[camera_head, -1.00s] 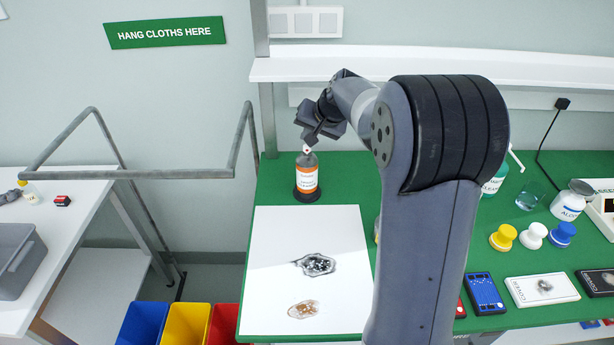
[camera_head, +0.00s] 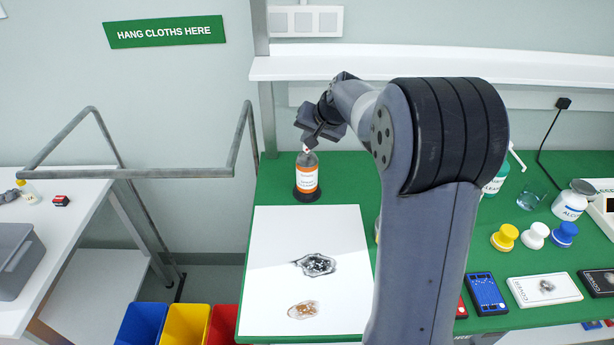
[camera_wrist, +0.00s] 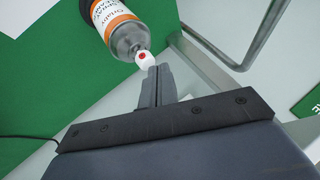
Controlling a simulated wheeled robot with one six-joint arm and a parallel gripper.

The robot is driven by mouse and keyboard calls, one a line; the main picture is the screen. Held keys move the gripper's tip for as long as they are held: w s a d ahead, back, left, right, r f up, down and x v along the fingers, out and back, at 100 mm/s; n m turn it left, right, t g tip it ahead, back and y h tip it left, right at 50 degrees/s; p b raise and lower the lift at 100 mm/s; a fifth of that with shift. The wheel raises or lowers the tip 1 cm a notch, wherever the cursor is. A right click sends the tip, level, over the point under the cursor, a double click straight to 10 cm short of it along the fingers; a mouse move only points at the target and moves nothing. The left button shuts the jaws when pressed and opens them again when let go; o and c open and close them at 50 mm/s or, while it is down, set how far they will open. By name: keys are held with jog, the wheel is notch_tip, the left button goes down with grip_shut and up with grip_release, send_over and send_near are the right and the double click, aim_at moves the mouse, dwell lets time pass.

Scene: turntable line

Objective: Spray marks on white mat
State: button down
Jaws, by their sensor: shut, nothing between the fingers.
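The white mat (camera_head: 290,235) lies on the green bench top, with a black-and-grey mark (camera_head: 317,264) in its middle and a brown mark (camera_head: 303,310) near its front edge. A spray bottle (camera_head: 306,176) with an orange and white label stands upright just behind the mat. In the wrist view, the bottle (camera_wrist: 120,30) has a white top with a red dot. My gripper (camera_head: 310,143) is above the bottle's top. In the wrist view, its fingers (camera_wrist: 156,75) are shut and empty, with their tips close to the white top; I cannot tell whether they touch.
Flat boxes (camera_head: 543,290) lie at the front right. A white shelf (camera_head: 400,66) runs above the bench's back. A metal rail (camera_head: 165,172) is left of the bench.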

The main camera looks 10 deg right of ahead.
jog(key=shift+f, duration=0.3)
jog(key=shift+r, duration=0.2)
jog(key=shift+r+p, duration=0.35)
jog(key=shift+r, duration=0.2)
jog(key=shift+r, duration=0.1)
notch_tip(320, 180, up, 6)
jog(key=p, duration=0.4)
dwell(0.7)
